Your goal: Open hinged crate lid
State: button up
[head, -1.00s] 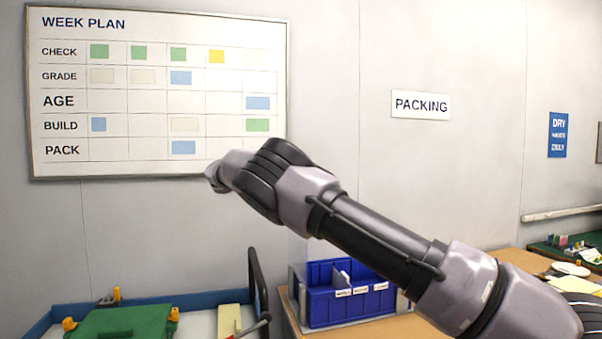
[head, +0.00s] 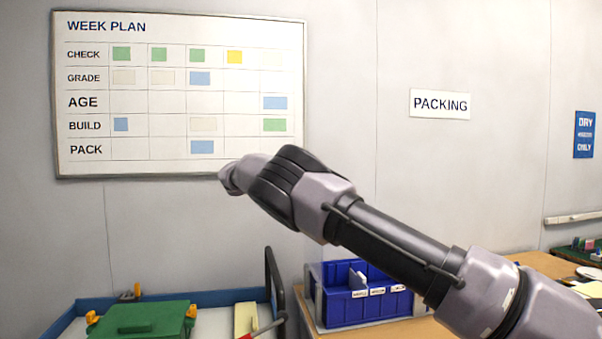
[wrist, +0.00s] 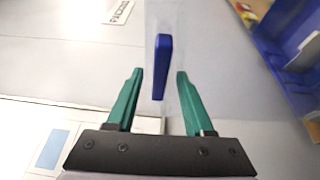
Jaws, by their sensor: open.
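The green crate lid (head: 140,318) shows at the lower left of the head view, cut off by the bottom edge. It looks shut, with a raised block on top and orange latches (head: 190,311) at its sides. My gripper (wrist: 154,76) is open in the wrist view, its two teal fingers apart. A blue bar on a clear strip (wrist: 161,66) appears between the fingers; I cannot tell what it is or how far off. In the head view my arm reaches up and left, well above the crate, and the fingers are hidden. The crate is not recognisable in the wrist view.
The crate stands on a pale surface with a blue rim (head: 215,298) and a black upright handle (head: 273,285). A cream block and a red-ended tool lie right of it. A blue bin (head: 352,304) stands on the wooden bench. A whiteboard (head: 180,95) hangs behind.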

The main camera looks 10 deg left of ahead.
jog(key=v, duration=1)
jog(key=shift+s+a, duration=0.25)
jog(key=shift+a, duration=0.1)
jog(key=shift+a, duration=0.1)
